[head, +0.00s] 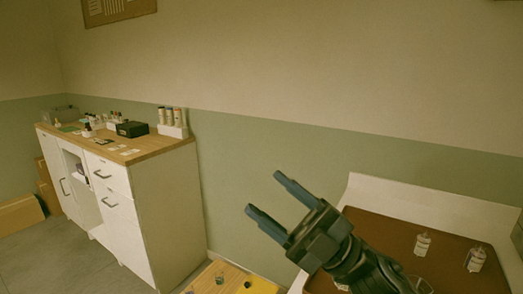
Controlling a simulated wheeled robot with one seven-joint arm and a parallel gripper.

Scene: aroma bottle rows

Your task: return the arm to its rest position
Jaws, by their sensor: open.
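My gripper (264,192) is dark grey to black and raised in front of the wall, right of the middle of the head view. Its two fingers point up and to the left and stand apart, with nothing between them. It touches nothing that I can see. My arm comes in from the lower right, over a white-rimmed table with a brown top (389,229). Two small clear bottles, one nearer the middle (422,244) and one at the right (475,259), stand on the brown top. Part of that table is hidden behind my arm.
A white cabinet (165,215) with a wooden top stands at the left. On it are a black box (132,129), a white holder with several tubes (172,129) and small bottles. A wooden surface with a yellow patch (232,279) is at the bottom edge. Cardboard boxes (20,214) lie far left.

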